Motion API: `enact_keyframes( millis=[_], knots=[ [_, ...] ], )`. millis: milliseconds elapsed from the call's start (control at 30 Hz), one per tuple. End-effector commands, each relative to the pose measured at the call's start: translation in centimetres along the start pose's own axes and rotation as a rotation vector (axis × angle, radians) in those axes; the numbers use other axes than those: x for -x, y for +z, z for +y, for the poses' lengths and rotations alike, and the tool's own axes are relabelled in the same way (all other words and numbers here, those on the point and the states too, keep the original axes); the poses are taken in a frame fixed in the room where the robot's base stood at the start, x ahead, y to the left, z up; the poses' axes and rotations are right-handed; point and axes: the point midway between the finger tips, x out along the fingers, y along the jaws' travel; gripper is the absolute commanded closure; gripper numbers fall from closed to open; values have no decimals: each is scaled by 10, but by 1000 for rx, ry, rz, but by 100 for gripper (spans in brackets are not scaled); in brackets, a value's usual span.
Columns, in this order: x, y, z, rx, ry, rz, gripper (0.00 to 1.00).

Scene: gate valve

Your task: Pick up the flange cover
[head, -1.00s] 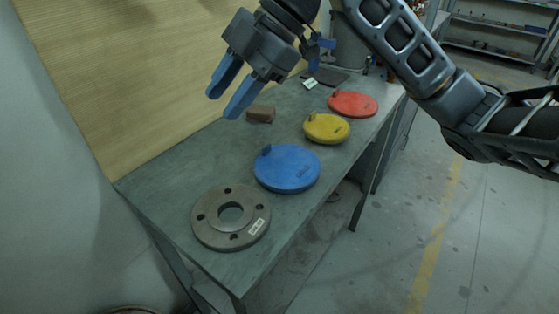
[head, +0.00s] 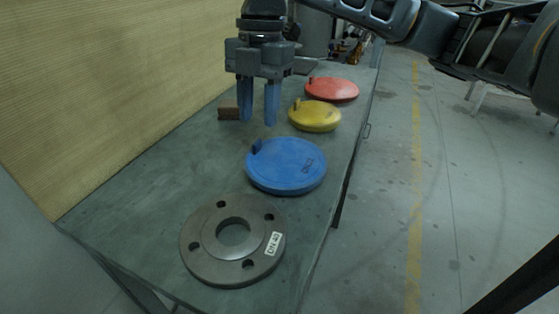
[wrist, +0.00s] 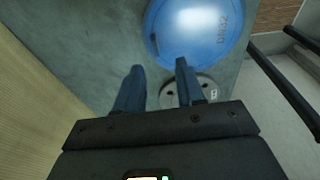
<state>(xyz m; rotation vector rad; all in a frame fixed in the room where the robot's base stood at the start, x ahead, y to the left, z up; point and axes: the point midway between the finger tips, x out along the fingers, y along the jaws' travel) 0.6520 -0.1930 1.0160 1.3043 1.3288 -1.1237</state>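Three round covers, each with a small tab on top, lie in a row on the table. The blue cover (head: 288,168) is nearest, the yellow cover (head: 316,116) is behind it, and the red cover (head: 332,89) is farthest. A grey metal flange (head: 232,240) with a centre hole, bolt holes and a white label lies in front of the blue cover. My gripper (head: 258,122) points down with its blue fingers apart, empty, above the table beyond the blue cover. In the wrist view the blue cover (wrist: 195,28) is past the fingertips and the flange (wrist: 172,94) is partly hidden by a finger.
A brown block (head: 229,110) lies on the table (head: 130,205) left of my gripper. A corrugated tan wall (head: 90,110) runs along the table's left side. The table's left part is clear, and open floor lies to the right.

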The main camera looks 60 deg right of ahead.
Motion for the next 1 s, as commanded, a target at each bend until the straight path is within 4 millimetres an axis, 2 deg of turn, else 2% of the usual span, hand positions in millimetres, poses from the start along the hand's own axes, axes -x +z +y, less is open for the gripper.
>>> enact_keyframes(
  millis=[400,700,1000],
  knots=[
    [-50,7,6,1,0,1,62],
    [-55,7,6,1,1,0,62],
    [-55,7,6,1,1,0,89]
  ],
)
